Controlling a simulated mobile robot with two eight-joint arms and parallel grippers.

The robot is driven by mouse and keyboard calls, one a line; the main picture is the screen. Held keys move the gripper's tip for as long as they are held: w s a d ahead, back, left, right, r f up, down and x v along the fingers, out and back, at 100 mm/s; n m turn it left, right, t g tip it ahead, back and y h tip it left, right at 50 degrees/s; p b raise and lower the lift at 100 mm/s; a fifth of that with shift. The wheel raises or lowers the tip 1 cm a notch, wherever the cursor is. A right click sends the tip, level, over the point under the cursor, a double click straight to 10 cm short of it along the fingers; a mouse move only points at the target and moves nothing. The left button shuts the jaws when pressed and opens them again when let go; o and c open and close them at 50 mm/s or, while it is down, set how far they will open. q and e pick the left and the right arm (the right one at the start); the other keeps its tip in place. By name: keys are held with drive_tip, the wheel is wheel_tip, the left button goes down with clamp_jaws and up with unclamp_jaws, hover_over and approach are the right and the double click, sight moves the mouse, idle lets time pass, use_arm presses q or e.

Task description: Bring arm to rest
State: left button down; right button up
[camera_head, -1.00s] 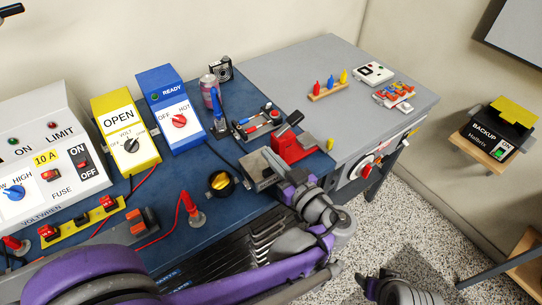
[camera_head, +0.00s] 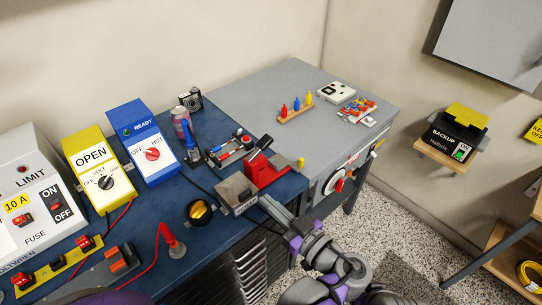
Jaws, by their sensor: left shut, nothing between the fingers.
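On the bench stand a yellow OPEN box (camera_head: 97,172), a blue READY box (camera_head: 143,145), a can (camera_head: 181,122) and a red-handled plug (camera_head: 170,240). A grey cabinet (camera_head: 250,97) holds small coloured parts. Speckled floor (camera_head: 390,225) is clear at right.

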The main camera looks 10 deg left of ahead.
use_arm(q)
drive_tip(key=a+f+m+g+h, duration=0.1)
drive_tip(key=a, duration=0.2)
drive_tip(key=s+a+f+m+g+h+p, duration=0.1)
drive_tip(key=a+f+g, duration=0.1)
drive_tip(key=a, duration=0.2)
drive_tip(key=s+a+f+m+g+h+p, duration=0.1)
drive_tip(key=a+m, duration=0.1)
drive_tip(key=a, duration=0.2)
drive_tip(key=shift+f+g, duration=0.25)
drive_tip(key=shift+g, duration=0.15)
drive_tip(key=s+a+f+m+h, duration=0.1)
drive_tip(key=s+a+f+m+g+h+p, duration=0.1)
drive_tip(key=s, duration=0.1)
drive_tip(key=s+a+f+g+h, duration=0.1)
drive_tip(key=shift+s+a+m+h, duration=0.25)
drive_tip(key=shift+a+m+h, duration=0.1)
drive_tip(key=shift+m+h, duration=0.05)
drive_tip(key=shift+s+d+m+h+p, duration=0.35)
drive_tip(key=shift+s+m+h, duration=0.1)
drive_tip(key=shift+s+h, duration=0.55)
drive_tip(key=shift+s+d+m+h+p, duration=0.3)
drive_tip(key=shift+s+m+h+p, duration=0.15)
drive_tip(key=shift+s+h, duration=0.5)
drive_tip(key=shift+s+d+m+h+p, duration=0.3)
drive_tip(key=shift+s+m+h, duration=0.2)
drive_tip(key=shift+s+h, duration=0.5)
